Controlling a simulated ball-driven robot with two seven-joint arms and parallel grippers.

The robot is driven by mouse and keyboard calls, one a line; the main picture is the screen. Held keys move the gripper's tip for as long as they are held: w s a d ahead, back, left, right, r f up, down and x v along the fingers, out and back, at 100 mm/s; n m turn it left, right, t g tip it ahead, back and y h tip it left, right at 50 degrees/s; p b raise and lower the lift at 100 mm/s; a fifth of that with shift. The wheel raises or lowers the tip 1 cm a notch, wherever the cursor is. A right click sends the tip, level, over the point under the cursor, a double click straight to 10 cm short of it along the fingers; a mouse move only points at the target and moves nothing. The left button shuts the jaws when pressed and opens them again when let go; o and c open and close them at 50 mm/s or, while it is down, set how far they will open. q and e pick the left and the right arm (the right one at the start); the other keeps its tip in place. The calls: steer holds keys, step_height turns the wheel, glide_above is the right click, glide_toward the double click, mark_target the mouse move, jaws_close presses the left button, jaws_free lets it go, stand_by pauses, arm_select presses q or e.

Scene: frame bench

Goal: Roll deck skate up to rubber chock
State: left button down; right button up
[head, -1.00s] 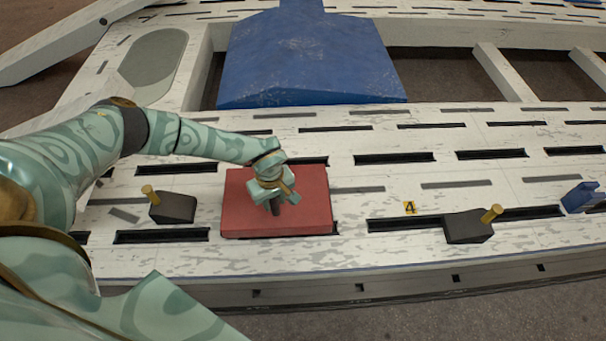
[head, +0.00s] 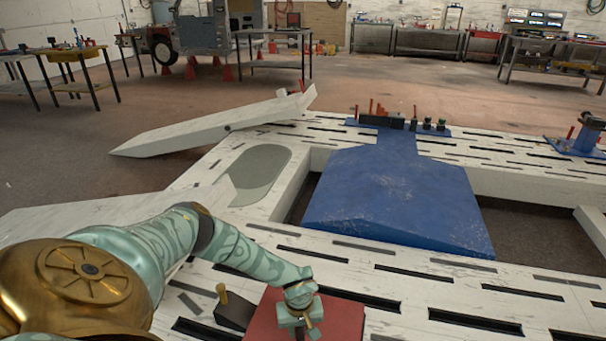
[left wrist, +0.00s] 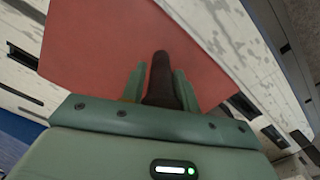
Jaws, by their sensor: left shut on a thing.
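The deck skate is a flat red board (head: 345,320) at the bottom of the head view, cut off by its lower edge. It also fills the upper part of the left wrist view (left wrist: 120,45). My left gripper (head: 302,318) is over it, shut on its dark upright handle (left wrist: 160,78), which stands between the fingers. The rubber chock, a dark wedge with a yellow peg (head: 234,311), sits just left of the skate's left edge. I cannot tell whether they touch. My right gripper is out of view.
The white slotted frame bench (head: 440,262) carries the skate and chock. A large blue plate (head: 395,205) lies behind, beside an opening in the frame. Tool tables (head: 75,60) stand far off at the back left.

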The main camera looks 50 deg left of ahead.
arm_select(q)
steer(key=c, duration=1.2)
jaws_free()
steer(key=shift+s+a+f, duration=0.15)
steer(key=shift+s+a, duration=0.55)
steer(key=shift+a, duration=0.3)
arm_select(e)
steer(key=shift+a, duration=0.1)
arm_select(q)
steer(key=shift+r, duration=0.25)
step_height(320, 180, up, 16)
steer(key=p, duration=0.7)
steer(key=shift+w+d+p, duration=0.2)
steer(key=shift+d+p, duration=0.15)
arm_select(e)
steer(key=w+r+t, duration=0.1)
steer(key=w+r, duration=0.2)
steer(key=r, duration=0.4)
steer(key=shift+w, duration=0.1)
